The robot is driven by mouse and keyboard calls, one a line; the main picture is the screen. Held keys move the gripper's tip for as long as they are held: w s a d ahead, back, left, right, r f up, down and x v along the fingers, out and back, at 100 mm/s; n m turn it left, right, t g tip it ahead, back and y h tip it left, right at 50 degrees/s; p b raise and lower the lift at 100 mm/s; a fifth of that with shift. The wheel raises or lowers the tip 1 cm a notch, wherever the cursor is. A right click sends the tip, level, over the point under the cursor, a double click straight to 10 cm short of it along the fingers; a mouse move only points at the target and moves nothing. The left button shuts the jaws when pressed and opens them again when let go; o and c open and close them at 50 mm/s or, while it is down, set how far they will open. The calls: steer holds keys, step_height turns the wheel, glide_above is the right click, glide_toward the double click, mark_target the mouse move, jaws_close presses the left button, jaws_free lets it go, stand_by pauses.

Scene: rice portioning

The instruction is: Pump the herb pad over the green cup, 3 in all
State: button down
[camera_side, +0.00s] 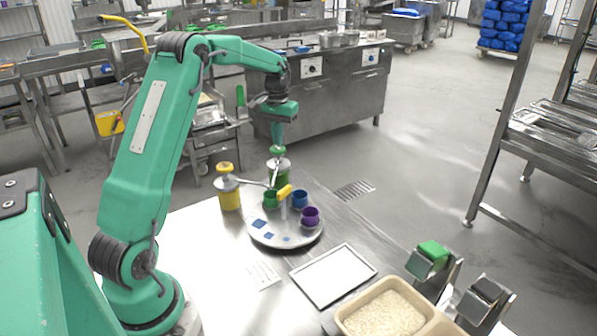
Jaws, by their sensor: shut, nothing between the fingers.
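The green cup (270,198) stands upright on the round grey turntable (262,236), toward its back left. The herb dispenser (279,169) stands just behind the turntable, with a pale upper part, green lower body and a green pad (277,151) on top. Its lower part is partly hidden by the cups and a yellow-tipped piece. My gripper (277,143) points straight down over the pad, shut and empty. Its tips are at or just above the pad; I cannot tell whether they touch. I cannot see into the green cup.
A blue cup (300,198) and purple cup (310,216) share the turntable, near a yellow-tipped piece (285,191). A yellow dispenser (229,190) stands left. A white tray (333,274) and rice tub (385,313) lie in front.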

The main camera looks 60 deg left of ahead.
steer(key=shift+f, duration=1.35)
steer(key=shift+r, duration=1.55)
steer(key=shift+f, duration=1.55)
steer(key=shift+r, duration=1.6)
